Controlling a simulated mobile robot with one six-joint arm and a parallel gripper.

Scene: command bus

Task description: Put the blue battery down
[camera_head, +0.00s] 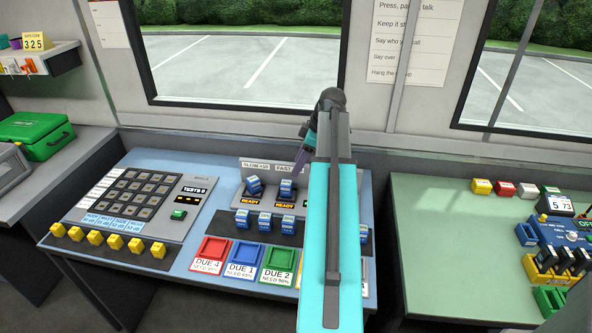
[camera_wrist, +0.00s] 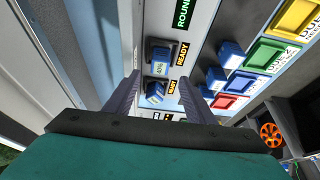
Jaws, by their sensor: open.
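Several blue batteries show, and I cannot tell which one the task means. Two blue batteries (camera_head: 254,186) (camera_head: 287,187) sit in charger slots marked READY, at the back of the blue-grey table (camera_head: 185,262). In the wrist view, one blue battery (camera_wrist: 159,56) sits upright in a slot, and another battery (camera_wrist: 156,90), tilted, lies between my fingers. My gripper (camera_wrist: 168,82) is open, with a finger on each side of that tilted battery and a gap around it. In the head view, my gripper (camera_head: 301,157) is over the charger, partly hidden by my arm.
More blue batteries (camera_head: 242,218) stand in a row before the charger. Red (camera_head: 211,250), blue (camera_head: 243,256) and green (camera_head: 279,263) DUE trays line the front. A keypad panel (camera_head: 142,203) and yellow blocks (camera_head: 115,242) are at left. My arm hides the table's right part.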

